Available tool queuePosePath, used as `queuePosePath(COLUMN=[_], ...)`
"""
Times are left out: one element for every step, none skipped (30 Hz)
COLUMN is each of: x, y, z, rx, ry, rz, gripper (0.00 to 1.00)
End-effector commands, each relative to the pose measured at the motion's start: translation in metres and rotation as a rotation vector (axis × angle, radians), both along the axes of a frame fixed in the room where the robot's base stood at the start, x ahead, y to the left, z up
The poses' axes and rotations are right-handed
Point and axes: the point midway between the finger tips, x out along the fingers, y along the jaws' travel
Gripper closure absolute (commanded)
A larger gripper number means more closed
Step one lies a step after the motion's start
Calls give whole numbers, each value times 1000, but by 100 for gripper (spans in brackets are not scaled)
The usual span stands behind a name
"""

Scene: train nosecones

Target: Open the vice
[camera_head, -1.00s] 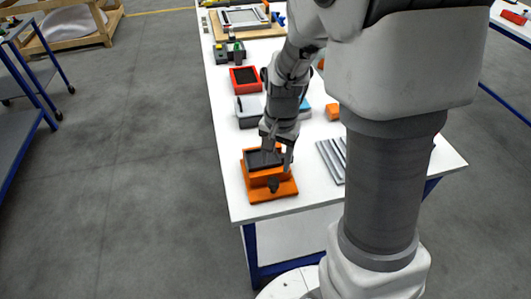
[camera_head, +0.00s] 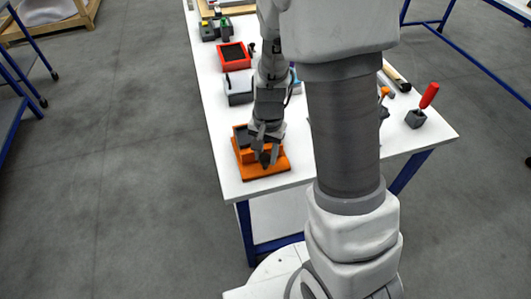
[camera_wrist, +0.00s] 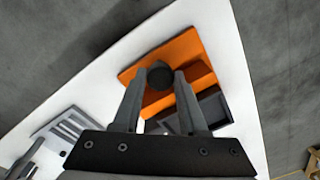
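The orange vice (camera_head: 264,171) sits on the white table near its front left corner. It has a dark tray-like top (camera_wrist: 212,108) and a round dark knob (camera_wrist: 160,76) on its near side. My gripper (camera_head: 264,152) is over the vice at the knob. In the wrist view, the two fingers of my gripper (camera_wrist: 161,73) stand apart, one on each side of the knob, close to it. Whether they touch the knob is hard to tell. In the head view the fingers hide most of the knob.
Behind the vice on the white table (camera_head: 222,160) stand a grey-white box (camera_head: 238,88) and a red box (camera_head: 232,55). A red-handled tool (camera_head: 428,97) stands in a dark block at right. A grey ribbed piece (camera_wrist: 62,130) shows in the wrist view. The table's left edge is near.

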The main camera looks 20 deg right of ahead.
Motion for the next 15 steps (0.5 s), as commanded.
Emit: queuePosePath(x=[0, 0, 0, 0, 0, 0, 0, 0, 0, 0, 0, 0, 0, 0, 0], y=[0, 0, 0, 0, 0, 0, 0, 0, 0, 0, 0, 0, 0, 0, -1], z=[0, 0, 0, 0, 0, 0, 0, 0, 0, 0, 0, 0, 0, 0, 0], rx=[0, 0, 0, 0, 0, 0, 0, 0, 0, 0, 0, 0, -1, 0, 0], ry=[0, 0, 0, 0, 0, 0, 0, 0, 0, 0, 0, 0, -1, -2, -1], rz=[0, 0, 0, 0, 0, 0, 0, 0, 2, 4, 7, 13, 19, 28, 41], gripper=[83, 89, 96, 100, 100, 100, 100, 100, 100, 100, 100, 100, 100, 100, 100])
